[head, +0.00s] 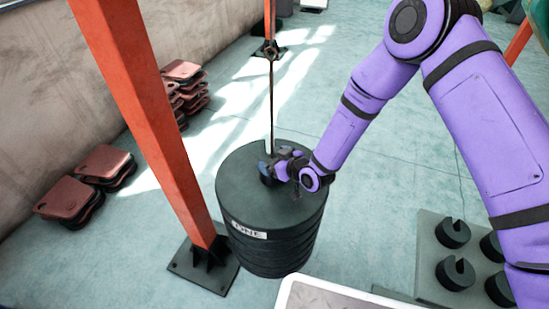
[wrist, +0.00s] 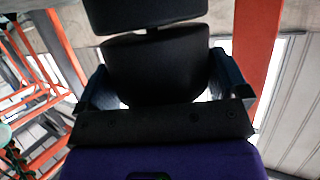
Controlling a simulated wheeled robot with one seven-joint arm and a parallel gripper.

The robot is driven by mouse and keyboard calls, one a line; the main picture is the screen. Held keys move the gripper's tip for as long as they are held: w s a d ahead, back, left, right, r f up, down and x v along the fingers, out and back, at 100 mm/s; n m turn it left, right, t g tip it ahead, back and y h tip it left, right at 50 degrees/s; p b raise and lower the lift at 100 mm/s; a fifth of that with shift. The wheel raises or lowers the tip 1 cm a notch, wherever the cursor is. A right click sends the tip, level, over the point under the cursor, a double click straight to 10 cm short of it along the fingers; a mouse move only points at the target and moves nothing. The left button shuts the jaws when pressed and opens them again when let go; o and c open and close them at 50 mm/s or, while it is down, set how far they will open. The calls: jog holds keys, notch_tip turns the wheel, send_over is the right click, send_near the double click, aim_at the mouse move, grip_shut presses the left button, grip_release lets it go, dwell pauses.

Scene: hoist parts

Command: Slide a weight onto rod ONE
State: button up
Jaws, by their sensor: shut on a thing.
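A large dark ribbed cylinder labelled ONE (head: 248,233) is between the orange posts, with a thin upright rod (head: 271,105) rising at its top. My gripper (head: 277,168) is just above the cylinder's top, close to the rod's lower part. In the wrist view my gripper (wrist: 162,85) is shut on a black round weight (wrist: 155,68), one finger on each side. In the head view the fingers mostly hide this weight. Another dark block (wrist: 145,12) shows beyond it in the wrist view. I cannot tell whether the rod is inside the weight's slot.
Several slotted black weights (head: 453,233) stand on a grey plate (head: 428,222) at the lower right. An orange post (head: 150,110) rises left of the cylinder. Reddish plates (head: 75,196) lie stacked by the wall. A pale-rimmed surface (head: 290,292) is at the bottom.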

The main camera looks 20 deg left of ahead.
jog(key=shift+f, duration=0.2)
dwell(1.0)
jog(key=o, duration=1.5)
jog(key=shift+f, duration=0.2)
jog(key=shift+s, duration=0.1)
jog(key=shift+d, duration=0.1)
jog(key=shift+s+d+r, duration=0.2)
jog(key=shift+s+d, duration=0.9)
jog(key=shift+s, duration=0.3)
jog(key=shift+s+d+r, duration=0.2)
jog(key=shift+s+d, duration=0.95)
jog(key=shift+s, duration=0.3)
jog(key=shift+s+d+r, duration=0.2)
jog(key=shift+s+d, duration=0.9)
jog(key=shift+s, duration=0.3)
